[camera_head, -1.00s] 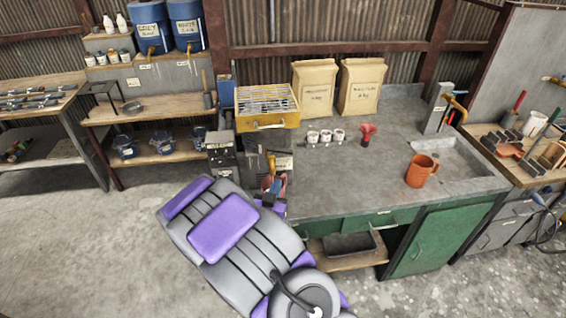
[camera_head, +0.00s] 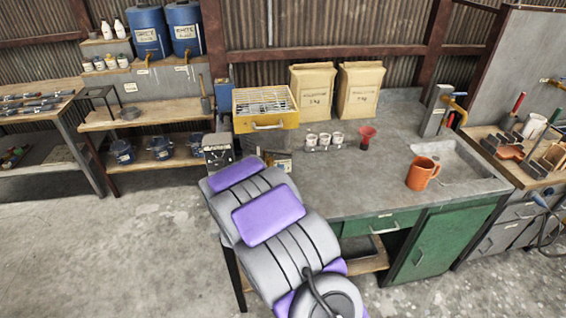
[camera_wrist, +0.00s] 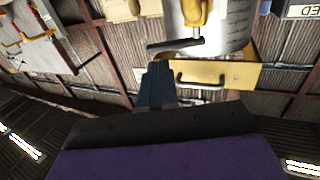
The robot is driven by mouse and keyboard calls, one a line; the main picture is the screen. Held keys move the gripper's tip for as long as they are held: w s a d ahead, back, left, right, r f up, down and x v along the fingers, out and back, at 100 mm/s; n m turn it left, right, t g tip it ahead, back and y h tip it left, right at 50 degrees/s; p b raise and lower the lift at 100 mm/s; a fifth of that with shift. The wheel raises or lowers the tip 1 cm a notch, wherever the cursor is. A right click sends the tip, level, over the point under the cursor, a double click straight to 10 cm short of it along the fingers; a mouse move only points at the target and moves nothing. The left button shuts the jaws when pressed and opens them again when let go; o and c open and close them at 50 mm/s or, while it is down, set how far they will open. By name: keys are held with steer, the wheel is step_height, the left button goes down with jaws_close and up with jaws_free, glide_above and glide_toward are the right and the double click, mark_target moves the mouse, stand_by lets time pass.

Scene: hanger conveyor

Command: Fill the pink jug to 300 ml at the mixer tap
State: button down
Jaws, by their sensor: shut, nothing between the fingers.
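No pink jug shows clearly now. An orange jug (camera_head: 420,174) stands upright on the bench beside the sink, at the right. At the bench's left end my arm covers most of the area by the mixer. The wrist view, upside down, shows a steel vessel (camera_wrist: 232,22) with a yellow tap (camera_wrist: 196,12) and its dark spout. My gripper (camera_wrist: 157,72) is shut and empty, close to the tap's spout; I cannot tell whether they touch. In the head view my gripper is hidden behind my arm.
A yellow drawer box (camera_head: 266,112) stands on the bench's left end, near a dark machine (camera_head: 217,149). Several small white pots (camera_head: 324,141) and a red funnel (camera_head: 367,137) stand mid-bench, with two paper sacks (camera_head: 313,92) behind. The front middle of the bench is clear.

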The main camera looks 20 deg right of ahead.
mark_target(288, 155)
steer(key=x, duration=0.4)
steer(key=shift+w+a+b, duration=0.1)
steer(key=shift+a+b, duration=0.05)
steer(key=shift+b, duration=0.15)
steer(key=shift+w+d, duration=0.45)
steer(key=shift+w, duration=0.05)
steer(key=shift+w+d, duration=0.15)
steer(key=shift+d, duration=0.1)
steer(key=shift+w+d+p, duration=0.3)
steer(key=shift+d+p, duration=0.15)
steer(key=shift+d, duration=0.1)
steer(key=shift+w+d+p, duration=0.3)
steer(key=shift+d+p, duration=0.1)
steer(key=shift+d, duration=0.15)
